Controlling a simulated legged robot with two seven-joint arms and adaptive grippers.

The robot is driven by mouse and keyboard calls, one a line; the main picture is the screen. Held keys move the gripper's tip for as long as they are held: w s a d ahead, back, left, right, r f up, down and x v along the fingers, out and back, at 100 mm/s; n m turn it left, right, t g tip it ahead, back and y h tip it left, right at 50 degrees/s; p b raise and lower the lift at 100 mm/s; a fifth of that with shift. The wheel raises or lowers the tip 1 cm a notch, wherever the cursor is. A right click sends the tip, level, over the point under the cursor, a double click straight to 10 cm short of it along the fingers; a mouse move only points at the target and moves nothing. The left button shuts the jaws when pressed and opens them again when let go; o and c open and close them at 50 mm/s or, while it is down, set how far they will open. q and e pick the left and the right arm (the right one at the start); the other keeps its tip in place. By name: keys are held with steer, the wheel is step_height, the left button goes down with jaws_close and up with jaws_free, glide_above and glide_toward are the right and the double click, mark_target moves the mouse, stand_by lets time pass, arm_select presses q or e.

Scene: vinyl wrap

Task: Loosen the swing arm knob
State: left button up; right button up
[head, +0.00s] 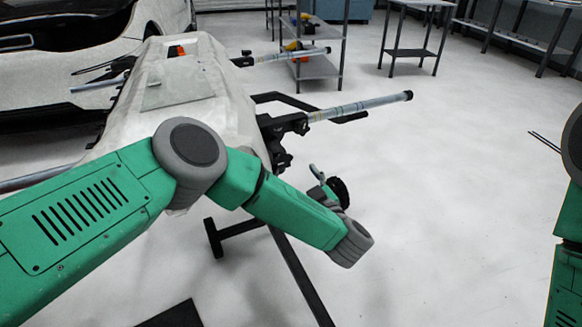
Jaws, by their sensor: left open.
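A vinyl wrap stand carries a pale draped panel (195,85). At its right side is a black swing arm joint (280,128) with a silver tube (358,107) reaching right. I cannot tell the knob apart clearly in the dark parts of this joint. My left arm crosses in front of the panel. My left gripper (326,181) is open, small and partly hidden behind my wrist, below and right of the joint. It seems apart from the joint. A dark round part beside it is too small to identify. My right arm shows at the right edge; its gripper is out of view.
A second silver tube (290,56) extends farther back. The stand's black legs (300,280) run along the floor under my left arm. A white car (70,75) stands at the left. Shelves (315,65) and tables (408,52) stand behind.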

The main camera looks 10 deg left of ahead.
arm_select(q)
steer(key=shift+v, duration=2)
steer(key=shift+w, duration=0.1)
